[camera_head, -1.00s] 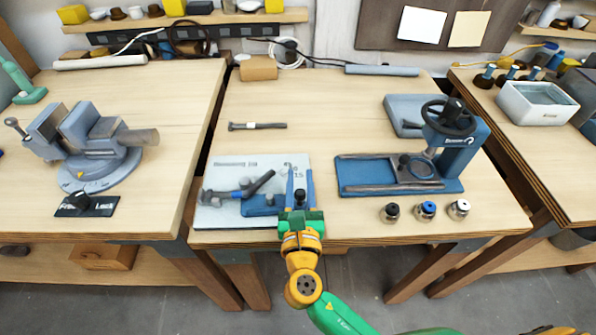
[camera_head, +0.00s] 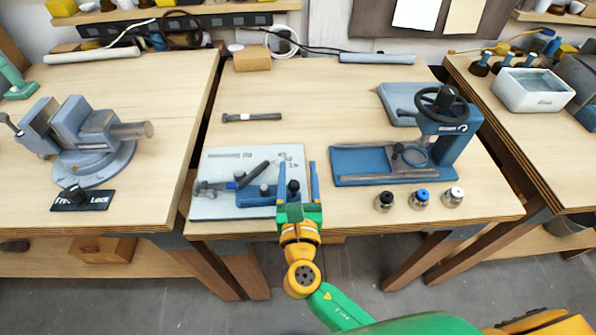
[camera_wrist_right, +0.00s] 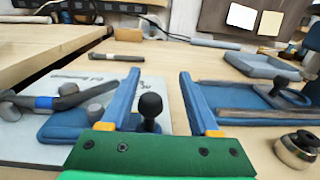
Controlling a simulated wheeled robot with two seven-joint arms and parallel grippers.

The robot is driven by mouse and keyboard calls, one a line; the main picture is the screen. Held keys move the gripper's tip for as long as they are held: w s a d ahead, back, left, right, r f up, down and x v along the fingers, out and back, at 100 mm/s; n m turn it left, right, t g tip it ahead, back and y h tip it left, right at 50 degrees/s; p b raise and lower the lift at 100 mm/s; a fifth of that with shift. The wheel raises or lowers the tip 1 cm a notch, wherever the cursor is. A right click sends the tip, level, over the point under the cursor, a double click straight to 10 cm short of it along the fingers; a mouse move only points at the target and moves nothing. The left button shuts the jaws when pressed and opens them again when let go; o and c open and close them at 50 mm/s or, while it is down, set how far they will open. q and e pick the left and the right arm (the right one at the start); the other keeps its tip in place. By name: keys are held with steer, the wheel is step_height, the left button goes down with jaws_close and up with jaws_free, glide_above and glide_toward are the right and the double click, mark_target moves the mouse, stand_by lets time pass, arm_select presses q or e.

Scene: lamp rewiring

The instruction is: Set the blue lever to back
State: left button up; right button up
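A pale board (camera_head: 215,207) lies at the near left of the middle table and carries a blue base block (camera_head: 258,196). A grey lever with a blue band and a dark handle (camera_head: 253,172) lies slanted over the board; the blue band shows in the right wrist view (camera_wrist_right: 43,103). A black ball knob on an upright post (camera_head: 293,187) stands at the block's right end. My right gripper (camera_head: 298,182) is open, its blue fingers on either side of this knob (camera_wrist_right: 150,105), with visible gaps in the wrist view. Which part is the blue lever is unclear. My left gripper is out of view.
A blue press with a black handwheel (camera_head: 440,105) stands right of the board. Several small knobbed cylinders (camera_head: 420,199) stand before it. A hammer-like tool (camera_head: 250,117) lies behind the board. A grey vise (camera_head: 85,140) is on the left table. The table's middle is clear.

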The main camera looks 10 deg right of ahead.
steer(key=shift+a, duration=0.1)
steer(key=shift+s+a+f, duration=0.1)
steer(key=shift+s, duration=0.25)
steer(key=s, duration=0.2)
steer(key=s+b, duration=0.1)
steer(key=s, duration=0.1)
steer(key=s+a, duration=0.1)
steer(key=s, duration=0.1)
steer(key=shift+s, duration=0.2)
steer(key=shift+w, duration=0.1)
